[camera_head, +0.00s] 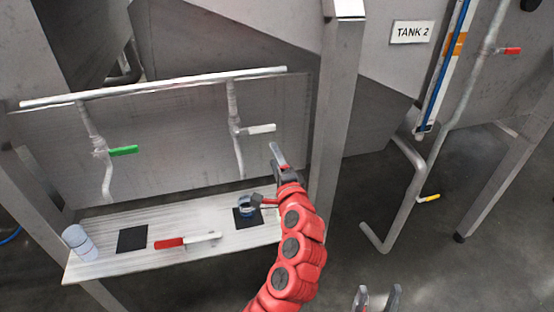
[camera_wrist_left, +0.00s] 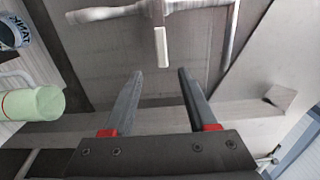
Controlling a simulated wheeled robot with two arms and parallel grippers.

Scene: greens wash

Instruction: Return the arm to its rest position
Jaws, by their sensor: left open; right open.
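My left gripper (camera_head: 268,175) is at the end of the red arm, in front of the right part of the shelf. Its two fingers are apart in the left wrist view (camera_wrist_left: 159,85), with nothing between them. A valve with a white handle (camera_head: 261,129) is beyond it; the handle also shows in the left wrist view (camera_wrist_left: 161,47). A small blue-banded jar (camera_head: 246,210) stands on a black square, close to the gripper and partly hidden by it. My right gripper (camera_head: 376,298) shows only its open fingertips at the bottom edge, clear of everything.
The shelf (camera_head: 195,213) carries a white bottle (camera_head: 79,242), an empty black square (camera_head: 132,239) and a red-handled tool (camera_head: 185,241). A green-handled valve (camera_head: 123,151) hangs at left. A metal post (camera_head: 335,120) and bent pipe (camera_head: 409,190) stand right. Floor between them is open.

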